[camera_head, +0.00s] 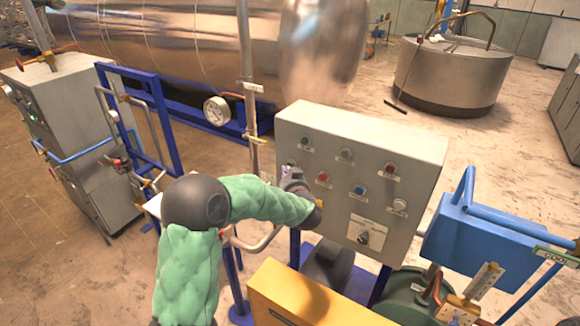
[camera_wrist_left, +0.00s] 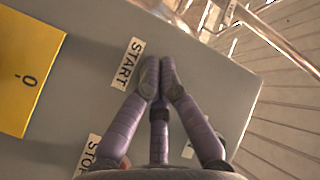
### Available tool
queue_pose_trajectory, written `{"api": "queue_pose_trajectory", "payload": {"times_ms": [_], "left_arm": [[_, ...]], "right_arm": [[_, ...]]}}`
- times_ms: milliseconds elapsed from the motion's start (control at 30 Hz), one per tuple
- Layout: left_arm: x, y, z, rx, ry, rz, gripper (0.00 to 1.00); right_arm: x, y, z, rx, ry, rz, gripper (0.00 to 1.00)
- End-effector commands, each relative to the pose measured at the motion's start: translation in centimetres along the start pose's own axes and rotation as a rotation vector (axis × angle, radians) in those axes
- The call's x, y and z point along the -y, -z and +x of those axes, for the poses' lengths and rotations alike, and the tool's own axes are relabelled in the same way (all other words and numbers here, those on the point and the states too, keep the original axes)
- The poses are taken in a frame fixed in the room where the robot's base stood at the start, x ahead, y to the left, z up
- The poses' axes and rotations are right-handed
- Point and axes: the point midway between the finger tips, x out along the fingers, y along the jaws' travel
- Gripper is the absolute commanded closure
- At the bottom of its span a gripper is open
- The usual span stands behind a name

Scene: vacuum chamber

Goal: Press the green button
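The grey control panel (camera_head: 350,130) carries several coloured buttons. A small dark green button (camera_head: 304,142) sits at its upper left, and a grey-green one (camera_head: 345,153) is to its right. My left gripper (camera_head: 290,172) is at the panel's left side, below the upper-left button. In the left wrist view its fingers (camera_wrist_left: 159,68) are drawn together with nothing seen between them. Their tips are beside the START label (camera_wrist_left: 128,63) over the grey panel face (camera_wrist_left: 215,85). Any button under the tips is hidden, and contact cannot be told. My right gripper is not in view.
A red button (camera_head: 389,168), blue button (camera_head: 359,190) and white button (camera_head: 400,204) are on the same panel. A yellow plate (camera_wrist_left: 25,70) lies left of the fingers. A yellow box (camera_head: 305,300) and blue box (camera_head: 480,235) stand near the panel. A pressure gauge (camera_head: 216,110) is behind.

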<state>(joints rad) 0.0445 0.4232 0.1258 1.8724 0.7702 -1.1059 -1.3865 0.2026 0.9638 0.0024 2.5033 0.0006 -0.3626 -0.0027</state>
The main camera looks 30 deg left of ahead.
Motion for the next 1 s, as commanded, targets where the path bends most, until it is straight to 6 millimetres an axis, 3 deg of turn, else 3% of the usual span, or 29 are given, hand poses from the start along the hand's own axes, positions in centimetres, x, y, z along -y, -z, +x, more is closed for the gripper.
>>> {"api": "queue_pose_trajectory", "payload": {"times_ms": [1000], "left_arm": [[-0.47, 0.47, 0.63, 0.000, 0.000, 0.000, 1.00]], "right_arm": [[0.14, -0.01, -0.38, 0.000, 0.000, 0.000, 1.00]]}}
